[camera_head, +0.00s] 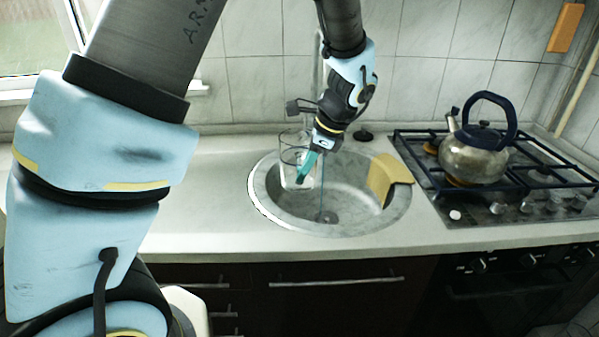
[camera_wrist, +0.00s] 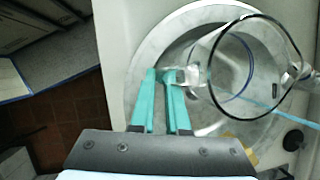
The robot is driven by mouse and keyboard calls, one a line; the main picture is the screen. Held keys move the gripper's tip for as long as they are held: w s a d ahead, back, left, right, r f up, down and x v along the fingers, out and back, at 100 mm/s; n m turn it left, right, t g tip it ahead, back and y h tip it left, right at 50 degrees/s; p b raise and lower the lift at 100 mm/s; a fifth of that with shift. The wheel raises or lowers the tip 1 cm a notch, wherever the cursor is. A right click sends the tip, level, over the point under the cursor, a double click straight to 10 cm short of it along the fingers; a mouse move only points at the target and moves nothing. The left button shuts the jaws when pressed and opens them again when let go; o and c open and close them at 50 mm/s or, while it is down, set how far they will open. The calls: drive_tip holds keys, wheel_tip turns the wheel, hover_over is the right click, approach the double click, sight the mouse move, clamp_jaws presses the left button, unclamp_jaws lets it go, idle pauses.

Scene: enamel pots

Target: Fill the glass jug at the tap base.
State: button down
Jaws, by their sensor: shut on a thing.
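My gripper (camera_head: 303,172) is over the left part of the round steel sink (camera_head: 262,205), its teal fingers shut on the clear glass jug (camera_head: 291,178). The jug looks upright. In the wrist view, the fingers (camera_wrist: 166,78) meet at the left side of the jug (camera_wrist: 207,52), with its open rim facing the camera. The tap (camera_head: 319,75) is mostly hidden behind my arm. A thin blue stream (camera_head: 322,195) falls towards the drain, just right of the jug in the head view. I cannot tell how much water is in the jug.
A yellow cloth (camera_head: 383,178) hangs over the sink's right edge. A black plug (camera_head: 363,135) lies behind the sink. A kettle (camera_head: 475,158) stands on the gas hob (camera_head: 432,190) at the right. The counter (camera_head: 215,195) left of the sink is clear.

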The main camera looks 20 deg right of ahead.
drive_tip(key=w+d+p, duration=0.3)
drive_tip(key=w+d, duration=0.3)
drive_tip(key=d, duration=0.3)
drive_tip(key=shift+w+d, duration=0.15)
drive_tip(key=shift+w, duration=0.25)
idle(6.7)
